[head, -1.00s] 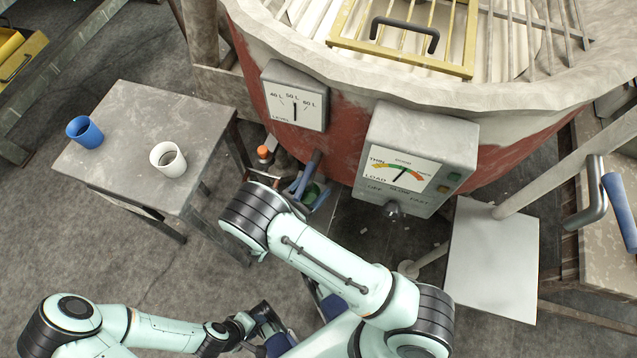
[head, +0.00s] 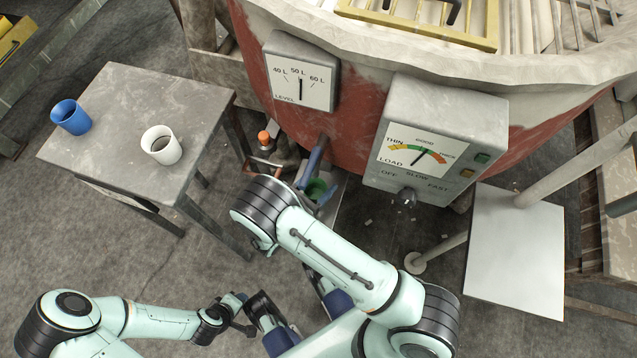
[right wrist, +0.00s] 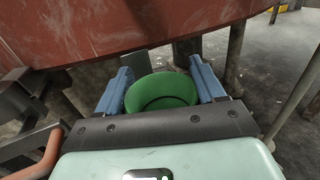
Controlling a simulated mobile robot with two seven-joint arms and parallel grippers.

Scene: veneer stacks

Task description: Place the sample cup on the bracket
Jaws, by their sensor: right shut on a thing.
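The sample cup appears to be the green cup (head: 315,188), mostly hidden by my right gripper in the head view. The right wrist view shows its round green rim (right wrist: 160,92) between two blue fingers. My right gripper (head: 318,180) is shut on it, low in front of the red vat. A narrow grey plate (right wrist: 135,70) lies just beyond the cup and may be the bracket; I cannot tell whether they touch. My left gripper (head: 268,322) is low in the head view, partly hidden, and its finger opening is unclear.
A grey table (head: 185,90) at the left holds a blue cup (head: 71,117) and a white cup (head: 161,146). A gauge box (head: 440,130) juts from the vat. A blank white board (head: 515,250) stands at right. An orange-topped object (head: 264,138) is near the right gripper.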

